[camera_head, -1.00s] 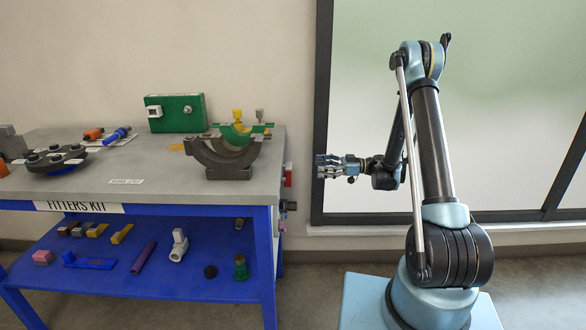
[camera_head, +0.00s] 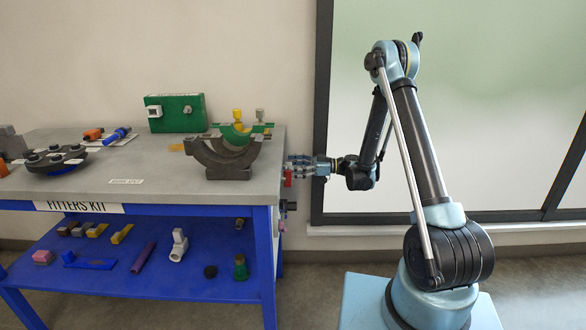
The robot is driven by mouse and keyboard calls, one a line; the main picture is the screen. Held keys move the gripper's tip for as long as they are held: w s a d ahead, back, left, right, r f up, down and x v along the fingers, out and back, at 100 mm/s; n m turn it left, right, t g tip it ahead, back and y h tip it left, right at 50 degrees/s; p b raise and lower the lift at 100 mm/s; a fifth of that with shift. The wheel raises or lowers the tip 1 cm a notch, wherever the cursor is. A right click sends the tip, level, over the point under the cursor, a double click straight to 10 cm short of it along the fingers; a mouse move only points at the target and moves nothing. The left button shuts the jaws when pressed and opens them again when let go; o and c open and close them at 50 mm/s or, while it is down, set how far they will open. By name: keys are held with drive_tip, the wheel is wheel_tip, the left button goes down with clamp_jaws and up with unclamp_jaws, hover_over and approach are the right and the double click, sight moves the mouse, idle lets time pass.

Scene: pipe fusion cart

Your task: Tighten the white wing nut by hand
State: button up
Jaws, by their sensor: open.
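A dark grey half-round clamp (camera_head: 222,160) stands near the right end of the cart's top, with a green clamp (camera_head: 247,133) behind it. A small pale wing nut (camera_head: 260,115) stands upright at the green clamp's right end; it looks greyish white, and its thread is too small to make out. A yellow wing nut (camera_head: 237,115) stands to its left. My gripper (camera_head: 290,168) is open and points left at the cart's right edge, right of and below the pale wing nut and apart from it. I see nothing between its fingers.
The cart top (camera_head: 150,165) has a clear middle. A green box (camera_head: 178,112) stands at the back, and a dark round flange (camera_head: 55,160) lies at the left. A red part (camera_head: 288,178) sits on the cart's right side, close to my fingers. Several fittings lie on the blue shelf (camera_head: 205,285).

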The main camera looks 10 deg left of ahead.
drive_tip(key=c, duration=1.1)
drive_tip(key=shift+o, duration=0.2)
drive_tip(key=shift+m, duration=0.3)
drive_tip(key=shift+w+f+m, duration=0.1)
drive_tip(key=shift+w+m, duration=0.1)
drive_tip(key=shift+m, duration=3.85)
drive_tip(key=shift+w+f+m, duration=0.1)
drive_tip(key=shift+w+m, duration=0.05)
drive_tip(key=shift+m, duration=3.9)
